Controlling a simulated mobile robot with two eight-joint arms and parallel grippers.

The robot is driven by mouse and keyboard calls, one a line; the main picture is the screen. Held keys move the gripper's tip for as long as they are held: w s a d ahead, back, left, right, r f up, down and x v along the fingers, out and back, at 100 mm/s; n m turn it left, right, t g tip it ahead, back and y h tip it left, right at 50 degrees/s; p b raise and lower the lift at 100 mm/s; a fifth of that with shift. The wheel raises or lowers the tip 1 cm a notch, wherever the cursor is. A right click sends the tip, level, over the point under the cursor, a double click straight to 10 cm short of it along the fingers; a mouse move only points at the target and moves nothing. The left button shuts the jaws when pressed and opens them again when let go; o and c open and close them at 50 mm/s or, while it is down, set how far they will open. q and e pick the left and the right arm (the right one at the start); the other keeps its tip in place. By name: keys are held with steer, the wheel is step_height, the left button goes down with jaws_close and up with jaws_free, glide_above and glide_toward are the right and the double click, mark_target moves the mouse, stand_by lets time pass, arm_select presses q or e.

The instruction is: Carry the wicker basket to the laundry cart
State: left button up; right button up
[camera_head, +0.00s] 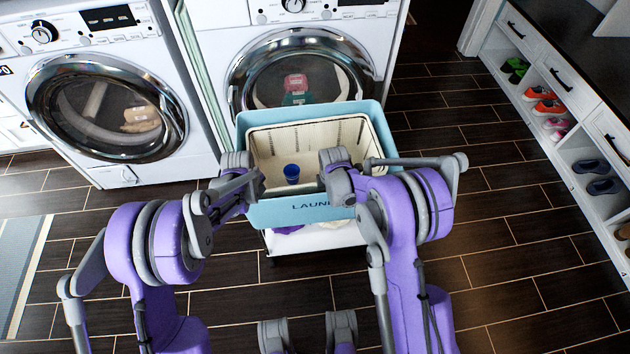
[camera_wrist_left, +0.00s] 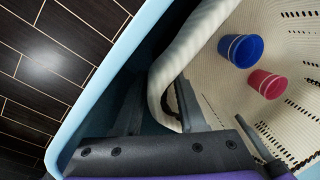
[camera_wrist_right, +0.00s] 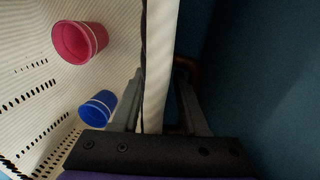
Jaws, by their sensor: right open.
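The cream wicker basket (camera_head: 295,135) sits inside the blue upper bin of the laundry cart (camera_head: 300,212), its rim near the bin's rim. My left gripper (camera_head: 245,180) is at the basket's left wall; in the left wrist view its fingers (camera_wrist_left: 165,115) are on either side of the basket rim (camera_wrist_left: 180,60), and whether they press on it is unclear. My right gripper (camera_head: 335,180) is at the right part of the basket; in the right wrist view its open fingers (camera_wrist_right: 158,110) straddle the basket wall (camera_wrist_right: 160,50). A blue cup (camera_head: 291,174) and a red cup (camera_wrist_left: 265,84) lie in the basket.
Two front-loading washers (camera_head: 105,100) stand behind and left of the cart. A white shoe shelf (camera_head: 575,130) with several shoes runs along the right. A striped rug (camera_head: 20,260) lies at left. The dark tiled floor (camera_head: 480,240) right of the cart is clear.

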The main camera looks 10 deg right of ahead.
steer(key=shift+r, duration=0.2)
arm_select(q)
step_height(320, 180, up, 9)
steer(key=s, duration=0.1)
steer(key=shift+s+a, duration=0.25)
steer(key=shift+a, duration=0.1)
arm_select(e)
step_height(320, 180, up, 12)
steer(key=s, duration=0.2)
steer(key=shift+f, duration=0.25)
steer(key=shift+w, duration=0.1)
